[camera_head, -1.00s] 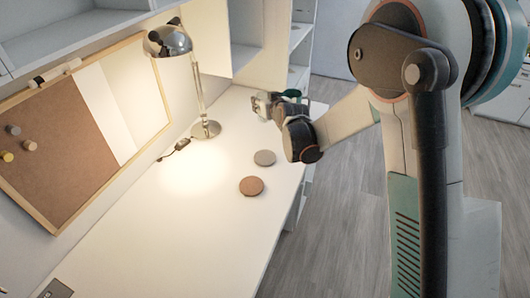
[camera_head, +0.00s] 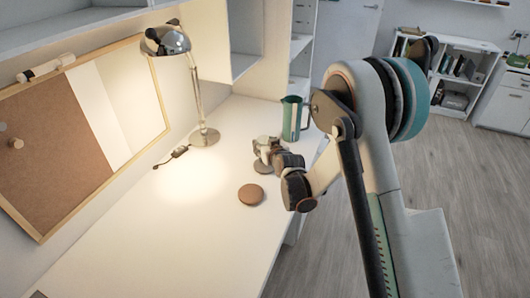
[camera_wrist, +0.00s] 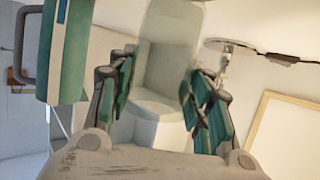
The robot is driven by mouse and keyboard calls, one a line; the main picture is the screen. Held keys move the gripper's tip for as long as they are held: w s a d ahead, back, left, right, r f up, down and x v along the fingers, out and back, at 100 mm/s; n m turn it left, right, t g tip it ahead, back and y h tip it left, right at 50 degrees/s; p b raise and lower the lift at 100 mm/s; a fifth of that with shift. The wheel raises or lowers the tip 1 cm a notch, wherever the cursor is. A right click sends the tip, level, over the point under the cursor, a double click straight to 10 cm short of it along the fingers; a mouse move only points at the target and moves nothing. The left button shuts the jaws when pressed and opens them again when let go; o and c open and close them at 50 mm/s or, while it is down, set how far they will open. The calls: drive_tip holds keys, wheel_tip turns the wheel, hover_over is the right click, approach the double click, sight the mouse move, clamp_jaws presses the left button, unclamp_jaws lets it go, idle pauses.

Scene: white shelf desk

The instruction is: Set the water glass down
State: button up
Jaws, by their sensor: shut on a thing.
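The water glass (camera_wrist: 168,60) is clear and sits between the green-padded fingers of my gripper (camera_wrist: 163,85) in the wrist view. My gripper (camera_head: 264,152) is shut on it, low over the white desk (camera_head: 185,235), by the grey coaster (camera_head: 261,168). My gripper hides most of this coaster in the head view, and the glass is hard to make out there. I cannot tell whether the glass touches the coaster. A brown coaster (camera_head: 251,194) lies bare in front of it.
A green pitcher (camera_head: 292,118) stands just behind my gripper and shows at the left of the wrist view (camera_wrist: 68,50). A chrome lamp (camera_head: 204,136) stands to the left, its cord beside it. A framed corkboard (camera_head: 60,150) leans at the wall. The front desk is clear.

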drive_tip(key=shift+f, duration=1)
drive_tip(key=shift+f, duration=0.15)
drive_tip(key=o, duration=1.1)
drive_tip(key=shift+o, duration=0.2)
